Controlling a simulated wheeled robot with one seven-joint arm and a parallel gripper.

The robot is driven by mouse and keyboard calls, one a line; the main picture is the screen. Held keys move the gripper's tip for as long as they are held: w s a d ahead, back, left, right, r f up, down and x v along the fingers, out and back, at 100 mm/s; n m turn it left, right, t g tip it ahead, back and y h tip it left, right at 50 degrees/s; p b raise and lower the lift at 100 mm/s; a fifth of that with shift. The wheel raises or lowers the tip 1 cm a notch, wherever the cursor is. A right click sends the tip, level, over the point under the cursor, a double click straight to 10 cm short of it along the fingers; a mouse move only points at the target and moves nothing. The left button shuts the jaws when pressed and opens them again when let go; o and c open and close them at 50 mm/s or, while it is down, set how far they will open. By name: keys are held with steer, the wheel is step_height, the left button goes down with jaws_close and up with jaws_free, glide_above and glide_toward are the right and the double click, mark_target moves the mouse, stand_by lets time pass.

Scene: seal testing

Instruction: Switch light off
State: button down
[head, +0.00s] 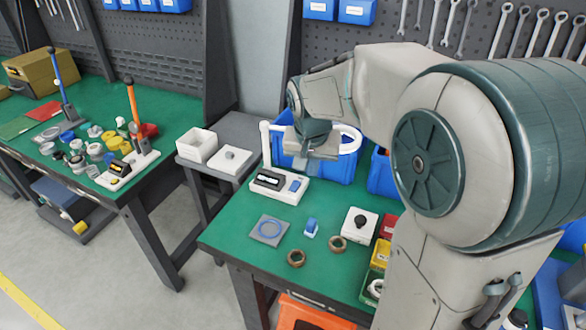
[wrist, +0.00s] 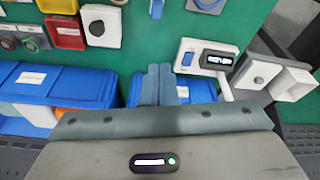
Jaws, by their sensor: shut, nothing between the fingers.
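A white lamp base (head: 279,186) with a dark display and a blue switch (head: 294,185) stands on the green table. A white post (head: 265,145) rises from it, and a white curved lamp head (head: 350,138) shows partly behind my gripper. I cannot tell whether it is lit. The base (wrist: 206,70) and its blue switch (wrist: 187,58) also show in the wrist view. My gripper (head: 302,168) is shut and empty, above and behind the base in the head view. In the wrist view its closed fingers (wrist: 159,72) are left of the switch, apart from it.
Blue bins (head: 345,168) stand behind the lamp. A grey pad with a blue ring (head: 269,230), a small blue item (head: 311,228), brown rings (head: 296,258) and a white box with a black knob (head: 360,223) lie in front. White boxes (head: 198,145) stand left on a grey stand.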

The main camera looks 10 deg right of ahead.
steer(key=s+d+f+n+y, duration=0.1)
steer(key=s+n, duration=0.3)
steer(key=s, duration=1.5)
steer(key=shift+s+d, duration=0.15)
steer(key=shift+s, duration=0.15)
steer(key=shift+d, duration=0.1)
